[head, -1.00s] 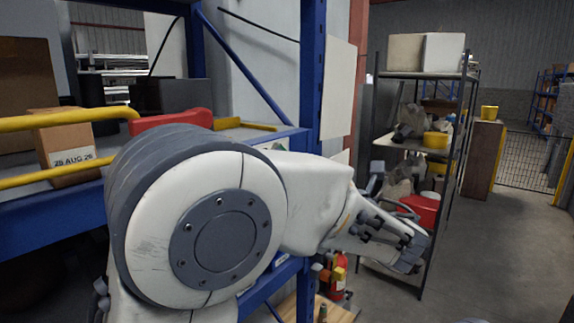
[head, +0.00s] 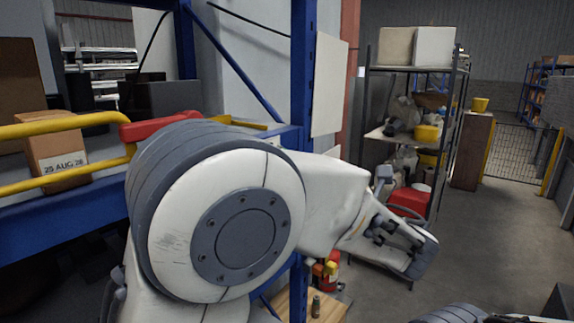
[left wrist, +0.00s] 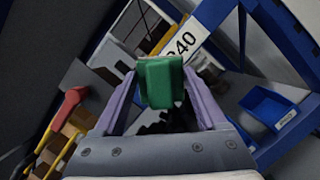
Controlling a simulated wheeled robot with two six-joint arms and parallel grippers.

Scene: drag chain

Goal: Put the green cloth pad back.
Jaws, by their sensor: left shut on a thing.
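The green cloth pad (left wrist: 160,85) shows in the left wrist view as a small, thick green block. My left gripper (left wrist: 159,78) is shut on it, with a lavender finger at each side. The pad is held in front of a blue rack and a white label reading "40"; I cannot tell whether it touches anything behind it. In the head view my left arm fills the middle, and the pad cannot be made out there. My right gripper is not in view.
A blue bin (left wrist: 267,106) sits at the right in the left wrist view. A loaded shelf (head: 412,70) stands behind; floor at right is open.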

